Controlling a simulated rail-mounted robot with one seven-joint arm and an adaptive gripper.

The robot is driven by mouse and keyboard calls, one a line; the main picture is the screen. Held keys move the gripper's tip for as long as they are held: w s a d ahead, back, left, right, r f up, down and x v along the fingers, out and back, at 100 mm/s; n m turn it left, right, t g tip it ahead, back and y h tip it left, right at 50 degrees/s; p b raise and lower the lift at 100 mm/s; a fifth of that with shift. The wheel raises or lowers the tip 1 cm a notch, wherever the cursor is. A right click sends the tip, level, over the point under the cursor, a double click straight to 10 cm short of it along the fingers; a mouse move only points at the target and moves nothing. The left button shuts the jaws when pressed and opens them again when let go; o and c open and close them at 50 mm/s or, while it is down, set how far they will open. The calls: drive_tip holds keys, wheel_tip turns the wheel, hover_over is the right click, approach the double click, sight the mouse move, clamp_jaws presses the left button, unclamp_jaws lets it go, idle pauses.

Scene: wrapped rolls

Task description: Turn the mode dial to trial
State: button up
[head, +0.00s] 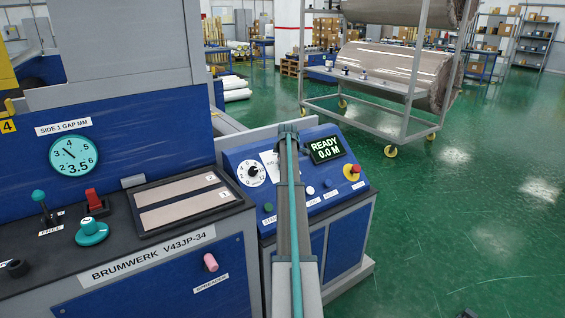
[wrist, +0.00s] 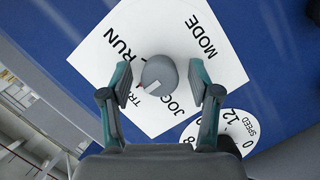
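The mode dial (wrist: 160,75) is a round grey knob on a white label plate (wrist: 207,70) marked MODE, JOG, RUN and a partly covered word beginning TR. Its white pointer mark aims to the lower left, on the side of JOG and the TR word; I cannot tell exactly which it meets. My gripper (wrist: 160,78) is open, with one finger on each side of the knob and small gaps showing. In the head view the label plate (head: 268,163) shows beside my arm, which hides the knob and my gripper.
The speed dial (wrist: 222,130) is close by the right finger, and also shows in the head view (head: 250,173). A READY 0.0 M display (head: 325,149) and a red stop button (head: 352,169) sit right of my arm. Several small buttons line the panel's front.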

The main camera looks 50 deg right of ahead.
drive_tip(key=shift+r, duration=0.1)
drive_tip(key=v, duration=1.2)
